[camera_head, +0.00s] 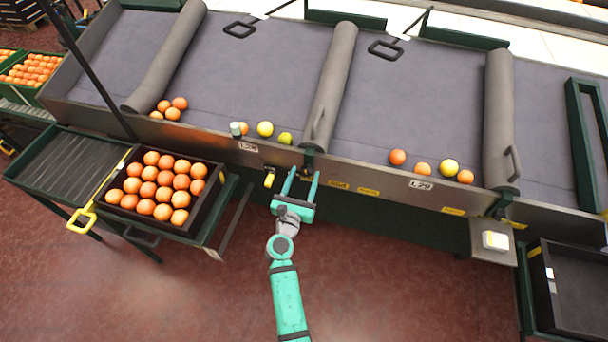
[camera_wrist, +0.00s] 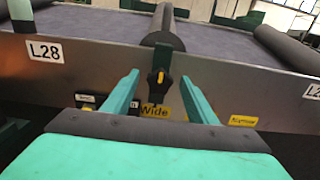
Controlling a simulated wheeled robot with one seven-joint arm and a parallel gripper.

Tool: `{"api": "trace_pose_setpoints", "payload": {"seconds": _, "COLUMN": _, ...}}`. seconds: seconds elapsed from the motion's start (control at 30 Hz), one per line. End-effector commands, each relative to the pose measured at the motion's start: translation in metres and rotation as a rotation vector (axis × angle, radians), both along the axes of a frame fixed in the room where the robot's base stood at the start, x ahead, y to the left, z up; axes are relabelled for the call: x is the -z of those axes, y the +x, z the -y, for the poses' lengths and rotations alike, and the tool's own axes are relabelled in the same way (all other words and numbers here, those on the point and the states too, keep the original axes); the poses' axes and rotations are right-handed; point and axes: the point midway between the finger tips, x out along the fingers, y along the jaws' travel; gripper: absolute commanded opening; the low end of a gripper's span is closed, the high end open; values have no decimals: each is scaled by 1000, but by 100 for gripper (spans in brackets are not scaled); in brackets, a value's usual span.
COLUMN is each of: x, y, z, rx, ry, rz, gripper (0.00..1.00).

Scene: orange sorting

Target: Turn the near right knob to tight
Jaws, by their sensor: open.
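A dark knob (camera_wrist: 158,84) with a yellow mark sits on the metal front panel (camera_wrist: 215,92), below the end of a grey roller (camera_wrist: 163,32), in the wrist view. A yellow label (camera_wrist: 154,111) under it reads "Wide". Another yellow label (camera_wrist: 243,121) to the right seems to read "Narrow"; I see none reading "tight". My gripper (camera_wrist: 160,84) is open, with the knob in view between its two green fingers. I cannot tell whether they touch it. In the head view my gripper (camera_head: 303,174) reaches the panel below the middle roller (camera_head: 333,88); the knob is mostly hidden there.
Oranges and yellow-green fruit (camera_head: 265,129) lie along the grey belt's (camera_head: 260,75) near edge. A black crate (camera_head: 205,208) of oranges stands on a stand to the left. An empty black crate (camera_head: 545,290) is at the right. Red floor (camera_head: 420,300) is clear in front.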

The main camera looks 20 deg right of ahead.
Motion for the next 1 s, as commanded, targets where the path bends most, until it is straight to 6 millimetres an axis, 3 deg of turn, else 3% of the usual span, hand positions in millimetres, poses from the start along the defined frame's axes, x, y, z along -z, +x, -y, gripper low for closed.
{"api": "trace_pose_setpoints", "payload": {"seconds": 0.43, "x": 0, "y": 9, "z": 6, "rx": 0, "ry": 0, "rz": 0, "gripper": 52}}
{"api": "trace_pose_setpoints", "payload": {"seconds": 0.6, "x": 0, "y": 9, "z": 4, "rx": -3, "ry": 0, "rz": 0, "gripper": 14}}
{"api": "trace_pose_setpoints", "payload": {"seconds": 0.63, "x": 0, "y": 10, "z": 4, "rx": -3, "ry": 0, "rz": 0, "gripper": 11}}
{"api": "trace_pose_setpoints", "payload": {"seconds": 1.0, "x": 0, "y": 9, "z": 3, "rx": -5, "ry": 38, "rz": 24, "gripper": 11}}
